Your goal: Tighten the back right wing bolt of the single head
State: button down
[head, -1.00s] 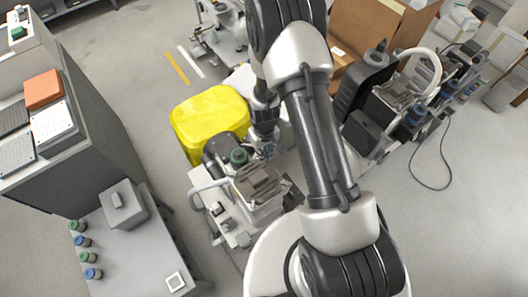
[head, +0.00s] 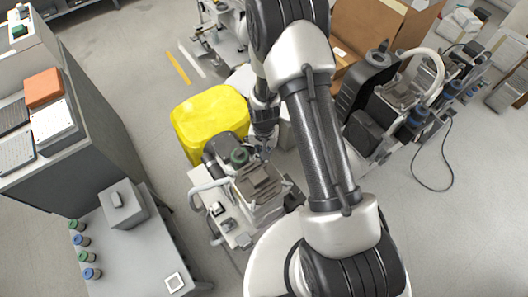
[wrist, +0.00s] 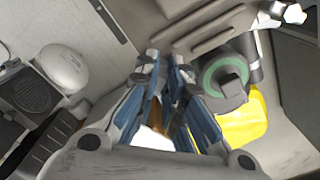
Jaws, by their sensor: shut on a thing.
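The single head compressor (head: 258,188) stands below and left of my arm in the head view, with a grey ribbed head and a round part with a green ring (head: 239,157). The ring also shows at right in the wrist view (wrist: 224,77). My gripper (head: 264,150) is at the upper, far edge of the head, beside the green-ringed part. In the wrist view its blue-padded fingers (wrist: 166,62) come close together at the tips, against the edge of the ribbed head (wrist: 205,30). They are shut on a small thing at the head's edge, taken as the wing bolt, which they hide.
A yellow container (head: 208,120) stands just behind the compressor. A larger compressor (head: 385,110) stands to the right of my arm. A grey table (head: 140,255) with a box and several small jars is at lower left. Open floor lies at upper left.

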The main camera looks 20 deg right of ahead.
dwell(0.4)
jog(key=c, duration=1.7)
grip_release()
jog(key=shift+r, duration=0.1)
jog(key=shift+r, duration=3.95)
